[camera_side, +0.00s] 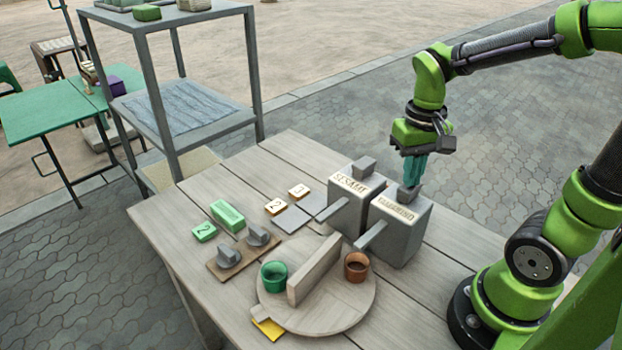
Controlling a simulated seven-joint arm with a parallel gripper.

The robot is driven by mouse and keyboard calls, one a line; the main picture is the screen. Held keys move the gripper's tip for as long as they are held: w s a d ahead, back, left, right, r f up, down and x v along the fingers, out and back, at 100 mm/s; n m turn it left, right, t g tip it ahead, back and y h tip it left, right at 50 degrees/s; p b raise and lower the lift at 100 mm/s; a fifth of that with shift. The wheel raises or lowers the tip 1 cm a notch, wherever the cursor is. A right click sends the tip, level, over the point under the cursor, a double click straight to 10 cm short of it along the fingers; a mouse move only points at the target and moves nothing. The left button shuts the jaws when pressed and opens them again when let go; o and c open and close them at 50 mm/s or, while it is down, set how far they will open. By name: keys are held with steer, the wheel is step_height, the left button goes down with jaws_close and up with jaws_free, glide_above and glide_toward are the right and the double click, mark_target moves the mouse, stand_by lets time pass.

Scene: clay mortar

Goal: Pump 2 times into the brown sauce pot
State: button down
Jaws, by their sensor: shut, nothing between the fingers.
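The brown sauce pot (356,266) stands on the right part of a round wooden board (335,318), close to the spout end of the right dispenser. That grey dispenser (400,235) has a label that seems to read TAMARIND. Its pump knob (409,197) stands on top. A second grey dispenser (346,213), labelled SESAME, stands to its left with its own knob (364,167). My gripper (413,181) is shut and empty, pointing down right at the TAMARIND knob. I cannot tell whether the fingertips touch the knob.
A green pot (273,277) stands across an upright wooden divider (314,269) on the board. Left are two grey knobs on a brown base (243,255), a green block (228,215) and number tiles (276,207). A metal shelf (190,105) stands behind the table.

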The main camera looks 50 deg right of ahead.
steer(key=shift+f, duration=0.9)
steer(key=shift+r, duration=0.1)
stand_by(0.4)
steer(key=shift+r, duration=1.5)
steer(key=shift+r, duration=2.5)
